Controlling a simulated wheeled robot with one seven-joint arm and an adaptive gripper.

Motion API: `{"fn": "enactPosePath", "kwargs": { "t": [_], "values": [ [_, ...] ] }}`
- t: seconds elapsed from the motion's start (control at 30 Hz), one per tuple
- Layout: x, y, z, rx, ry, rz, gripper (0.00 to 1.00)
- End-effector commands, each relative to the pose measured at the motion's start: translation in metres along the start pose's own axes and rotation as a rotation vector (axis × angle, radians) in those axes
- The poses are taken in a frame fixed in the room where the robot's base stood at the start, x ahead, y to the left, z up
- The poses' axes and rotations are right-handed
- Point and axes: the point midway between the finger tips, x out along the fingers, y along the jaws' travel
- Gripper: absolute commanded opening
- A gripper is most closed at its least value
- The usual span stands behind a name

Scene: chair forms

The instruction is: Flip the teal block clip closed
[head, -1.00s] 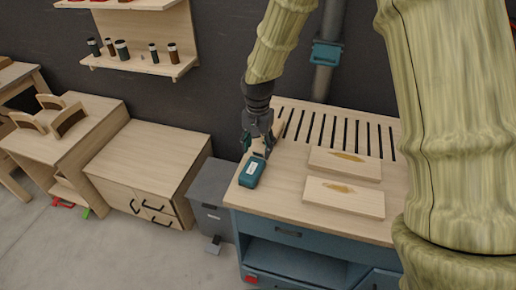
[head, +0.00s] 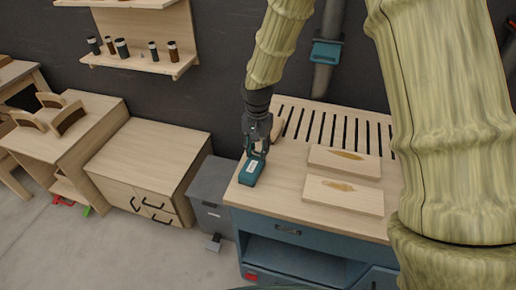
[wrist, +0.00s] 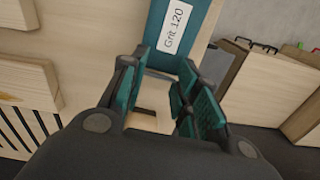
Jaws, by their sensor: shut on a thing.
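The teal block (head: 251,171) with a white label lies near the left front corner of the workbench top. In the wrist view the block (wrist: 205,12) is at the top, its label reading "Grit 120". My gripper (head: 257,150) points down at the block's far end. In the wrist view, my gripper (wrist: 163,75) has its teal-padded fingers on both sides of that end, with a narrow teal piece (wrist: 176,100), apparently the clip, against the right finger. My gripper is shut on the clip. The fingers hide much of it, so its angle is unclear.
The slotted workbench (head: 283,206) carries two pale boards (head: 343,196) to the right of the block. A grey bin (head: 209,194) and a wooden drawer cabinet (head: 150,165) stand left of the bench. The bench's left edge is close to the block.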

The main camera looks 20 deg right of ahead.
Motion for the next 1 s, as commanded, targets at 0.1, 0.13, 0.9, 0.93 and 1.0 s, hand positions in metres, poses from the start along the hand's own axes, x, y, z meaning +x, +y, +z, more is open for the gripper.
{"fn": "enactPosePath", "kwargs": {
  "t": [0.1, 0.13, 0.9, 0.93, 1.0],
  "values": [
    [0.0009, -0.0003, 0.0010, -0.002, 0.013, 0.001, 0.07],
    [0.0011, -0.0004, 0.0014, -0.002, 0.019, 0.002, 0.07],
    [0.0014, 0.0001, 0.0044, 0.001, 0.137, 0.000, 0.07],
    [0.0014, 0.0001, 0.0044, 0.001, 0.137, 0.000, 0.07],
    [0.0014, 0.0001, 0.0044, 0.000, 0.137, 0.000, 0.33]
  ]
}}
